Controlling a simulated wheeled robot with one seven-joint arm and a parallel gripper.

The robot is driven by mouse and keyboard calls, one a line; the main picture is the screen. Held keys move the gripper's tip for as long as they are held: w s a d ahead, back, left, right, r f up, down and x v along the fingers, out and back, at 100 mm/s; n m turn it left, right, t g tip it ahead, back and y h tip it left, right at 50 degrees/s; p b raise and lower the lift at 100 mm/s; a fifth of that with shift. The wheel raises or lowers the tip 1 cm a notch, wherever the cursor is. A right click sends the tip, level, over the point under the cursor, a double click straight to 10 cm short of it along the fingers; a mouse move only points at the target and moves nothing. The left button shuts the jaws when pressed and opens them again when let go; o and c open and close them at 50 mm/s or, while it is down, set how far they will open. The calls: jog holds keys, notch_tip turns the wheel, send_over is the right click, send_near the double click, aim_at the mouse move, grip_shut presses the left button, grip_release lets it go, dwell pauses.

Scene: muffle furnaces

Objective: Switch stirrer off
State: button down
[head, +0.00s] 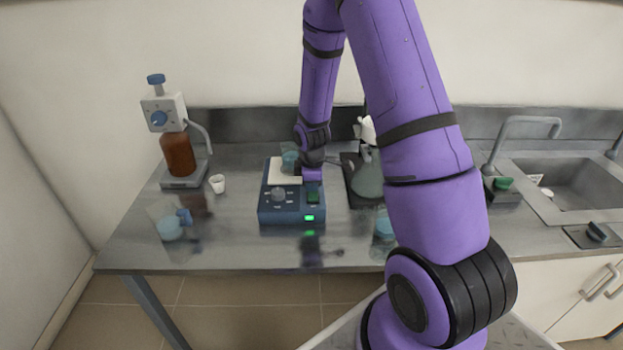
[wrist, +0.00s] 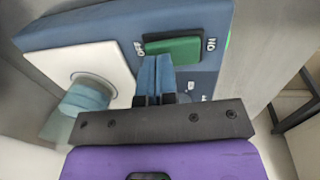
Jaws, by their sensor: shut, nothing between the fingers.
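A beaker with blue liquid (wrist: 84,97) stands on the white plate. My gripper (wrist: 155,60) is shut and empty, with its blue fingertips at the OFF half of the switch. I cannot tell whether they touch it. In the head view, my gripper hides part of the stirrer's top.
A dispenser with a brown bottle (head: 179,155) and a small white cup (head: 217,184) stand at left. A flask with blue liquid (head: 170,229) is at front left. A conical flask (head: 368,177) stands right of the stirrer, partly behind my arm. A sink (head: 575,185) is at far right.

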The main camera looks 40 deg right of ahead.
aim_at(312, 200)
jog(key=shift+f, duration=0.1)
dwell(0.3)
jog(key=shift+d+f, duration=0.1)
jog(key=shift+f, duration=0.05)
dwell(0.4)
jog(key=shift+s+a+r, duration=0.25)
jog(key=shift+s+a, duration=0.25)
jog(key=shift+s, duration=0.1)
jog(key=shift+w+a+r, duration=0.1)
jog(key=shift+r, duration=0.4)
notch_tip(312, 200, up, 13)
jog(key=s, duration=0.1)
jog(key=shift+s+a, duration=0.4)
jog(key=shift+a, duration=0.05)
